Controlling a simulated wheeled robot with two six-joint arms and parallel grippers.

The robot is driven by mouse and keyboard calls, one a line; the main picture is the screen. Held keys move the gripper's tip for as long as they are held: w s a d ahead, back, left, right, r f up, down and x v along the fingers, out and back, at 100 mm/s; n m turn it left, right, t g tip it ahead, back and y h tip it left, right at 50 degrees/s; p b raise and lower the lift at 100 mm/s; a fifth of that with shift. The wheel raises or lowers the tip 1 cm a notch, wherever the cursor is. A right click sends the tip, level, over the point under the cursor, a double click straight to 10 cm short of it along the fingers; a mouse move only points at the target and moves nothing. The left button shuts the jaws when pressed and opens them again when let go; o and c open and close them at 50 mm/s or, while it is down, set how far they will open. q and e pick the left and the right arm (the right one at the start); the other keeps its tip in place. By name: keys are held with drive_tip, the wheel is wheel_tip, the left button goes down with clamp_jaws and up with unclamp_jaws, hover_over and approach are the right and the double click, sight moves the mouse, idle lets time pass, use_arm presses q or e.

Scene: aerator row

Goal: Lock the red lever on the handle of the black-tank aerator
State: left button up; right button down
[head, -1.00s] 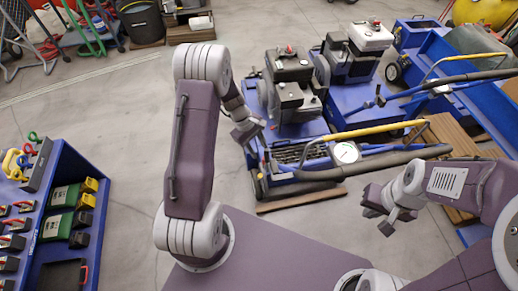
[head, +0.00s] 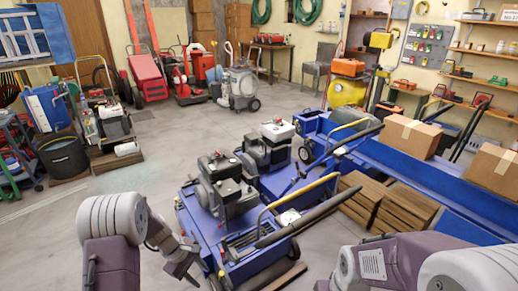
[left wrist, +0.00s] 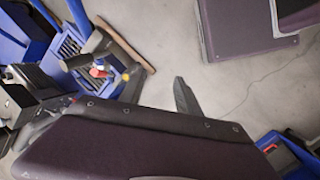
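The black-tank aerator (head: 226,190) is the nearer blue machine in the head view, with a dark engine on top. Its handle has a yellow bar (head: 301,198) and a thick black tube, reaching up to the right. I cannot make out the red lever in the head view. A small red part (left wrist: 97,72) shows on the blue machine in the left wrist view; I cannot tell if it is the lever. My right gripper is out of view.
A second aerator with a white tank (head: 277,131) stands just behind. Wooden pallets (head: 358,203) and a long blue bed with cardboard boxes (head: 409,135) lie to the right. The grey floor left of the aerators is clear.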

use_arm(q)
wheel_tip(320, 180, up, 9)
drive_tip(key=w+d+m+p, duration=0.1)
drive_tip(key=w+d+p, duration=0.1)
drive_tip(key=d+p, duration=0.1)
drive_tip(key=s+d+r+m+t+y+p, duration=0.15)
drive_tip(key=s+r+m+p, duration=0.35)
drive_tip(key=r, duration=0.5)
drive_tip(key=s+a+r+m+y+p, duration=0.1)
drive_tip(key=s+a+m+y, duration=0.1)
drive_tip(key=s+m, duration=0.4)
drive_tip(key=s+g, duration=0.1)
drive_tip(key=s, duration=0.4)
drive_tip(key=shift+s+a, duration=0.15)
drive_tip(key=shift+a, duration=0.1)
clamp_jaws()
drive_tip(key=shift+r, duration=0.1)
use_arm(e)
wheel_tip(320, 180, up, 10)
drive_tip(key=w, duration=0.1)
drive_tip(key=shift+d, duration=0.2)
